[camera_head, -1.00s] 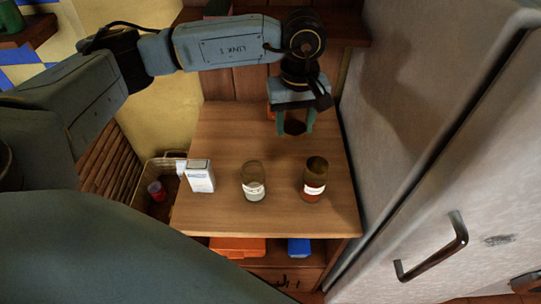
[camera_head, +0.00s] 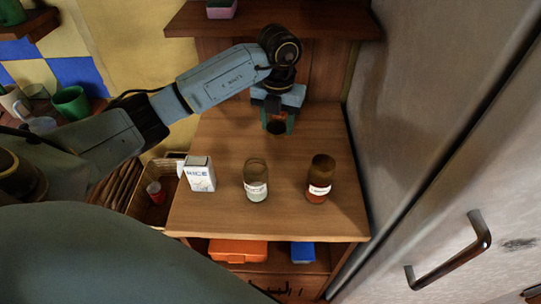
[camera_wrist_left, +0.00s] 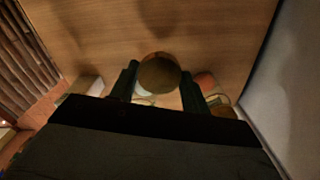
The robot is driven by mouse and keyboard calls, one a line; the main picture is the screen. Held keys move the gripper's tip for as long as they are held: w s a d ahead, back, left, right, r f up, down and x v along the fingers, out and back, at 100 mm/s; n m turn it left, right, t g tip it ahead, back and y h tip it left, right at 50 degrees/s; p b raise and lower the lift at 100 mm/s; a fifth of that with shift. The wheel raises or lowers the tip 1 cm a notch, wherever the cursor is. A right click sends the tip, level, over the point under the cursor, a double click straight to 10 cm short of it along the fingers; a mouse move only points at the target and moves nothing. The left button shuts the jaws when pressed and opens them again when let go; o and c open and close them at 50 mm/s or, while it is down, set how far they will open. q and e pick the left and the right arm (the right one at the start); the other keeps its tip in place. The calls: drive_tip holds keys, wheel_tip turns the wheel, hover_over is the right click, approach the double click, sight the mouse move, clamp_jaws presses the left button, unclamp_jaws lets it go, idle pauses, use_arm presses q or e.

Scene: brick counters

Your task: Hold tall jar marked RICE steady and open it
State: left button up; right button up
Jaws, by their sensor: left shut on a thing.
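A glass jar (camera_head: 256,188) with a white label and pale contents stands upright in the middle of the wooden counter. A second jar (camera_head: 319,186) with reddish contents and a white label stands to its right. The jar labels are too small to read. A white carton (camera_head: 200,177) at the left appears to read RICE. My left gripper (camera_head: 277,126) is shut on a round brown lid-like piece (camera_wrist_left: 159,75), over the back of the counter, behind both jars and apart from them. The wrist view shows the piece between the two fingers. My right gripper is not in view.
A wooden counter (camera_head: 226,217) holds the carton and jars. A grey fridge (camera_head: 420,150) with a handle closes off the right side. A wicker basket (camera_head: 143,204) stands at the left. A wall shelf (camera_head: 300,22) is above. The counter's back left is clear.

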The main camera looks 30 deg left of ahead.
sight(270, 161)
use_arm(q)
drive_tip(key=n, duration=0.1)
drive_tip(key=a+f+n, duration=0.1)
drive_tip(key=n, duration=0.2)
drive_tip(key=shift+s+a+f, duration=0.2)
drive_tip(key=shift+a+f, duration=0.1)
drive_tip(key=shift+f, duration=0.05)
drive_tip(key=shift+a+f+n, duration=0.1)
drive_tip(key=shift+f+n, duration=0.2)
drive_tip(key=shift+f, duration=0.1)
wheel_tip(270, 161, down, 9)
drive_tip(key=shift+f+b, duration=0.15)
drive_tip(key=shift+b, duration=0.3)
drive_tip(key=shift+f, duration=0.2)
drive_tip(key=o, duration=1.1)
drive_tip(key=shift+r, duration=0.1)
